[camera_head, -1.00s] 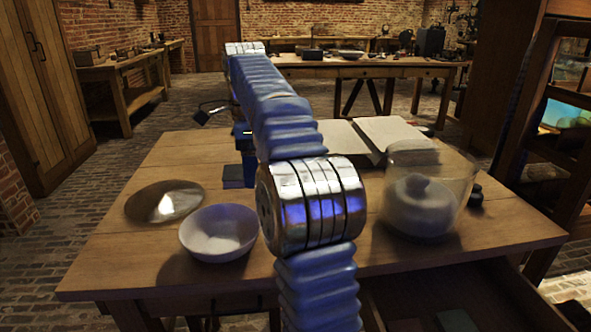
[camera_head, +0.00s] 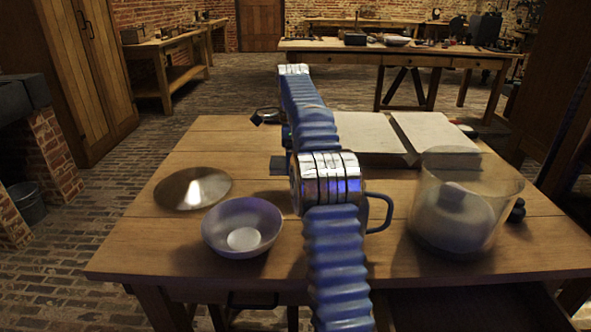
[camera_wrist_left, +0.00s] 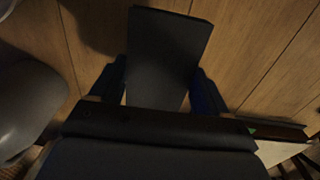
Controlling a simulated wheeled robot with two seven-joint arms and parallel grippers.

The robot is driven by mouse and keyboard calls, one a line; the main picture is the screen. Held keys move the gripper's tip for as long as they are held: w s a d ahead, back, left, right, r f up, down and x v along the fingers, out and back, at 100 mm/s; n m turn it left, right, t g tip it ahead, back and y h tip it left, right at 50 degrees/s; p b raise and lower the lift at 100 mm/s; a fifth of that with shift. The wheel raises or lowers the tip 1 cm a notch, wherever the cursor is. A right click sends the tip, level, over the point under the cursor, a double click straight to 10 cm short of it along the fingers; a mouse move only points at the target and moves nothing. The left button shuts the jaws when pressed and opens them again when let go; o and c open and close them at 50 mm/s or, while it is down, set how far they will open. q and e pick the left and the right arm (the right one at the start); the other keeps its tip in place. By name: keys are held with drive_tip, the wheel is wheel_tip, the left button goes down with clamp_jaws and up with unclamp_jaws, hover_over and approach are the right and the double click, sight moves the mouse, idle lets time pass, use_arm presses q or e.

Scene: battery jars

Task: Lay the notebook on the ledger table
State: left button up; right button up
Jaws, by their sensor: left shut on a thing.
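The dark, flat, rectangular notebook (camera_wrist_left: 168,58) shows in the left wrist view. My left gripper (camera_wrist_left: 160,92) is shut on it, with a blue finger on each side. In the head view my left arm reaches over the near wooden table (camera_head: 140,240). My left gripper (camera_head: 285,138) is partly hidden behind the arm there. A small dark patch (camera_head: 278,166) below it may be the notebook. A large open book with pale pages (camera_head: 365,132) lies to the right of the gripper. My right gripper is not in view.
The near table bears a metal disc (camera_head: 193,188), a pale bowl (camera_head: 242,228) and a large glass jar (camera_head: 468,205). A dark handle (camera_head: 382,213) shows beside my arm. An open drawer (camera_head: 480,305) juts from the front. Another long table (camera_head: 400,58) stands behind.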

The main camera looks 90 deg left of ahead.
use_arm(q)
drive_tip(key=shift+a+f, duration=0.5)
drive_tip(key=shift+f, duration=0.05)
drive_tip(key=f, duration=0.3)
drive_tip(key=shift+a+f, duration=0.1)
drive_tip(key=shift+a, duration=0.3)
drive_tip(key=shift+f, duration=0.45)
drive_tip(key=o, duration=1.1)
drive_tip(key=shift+f, duration=0.1)
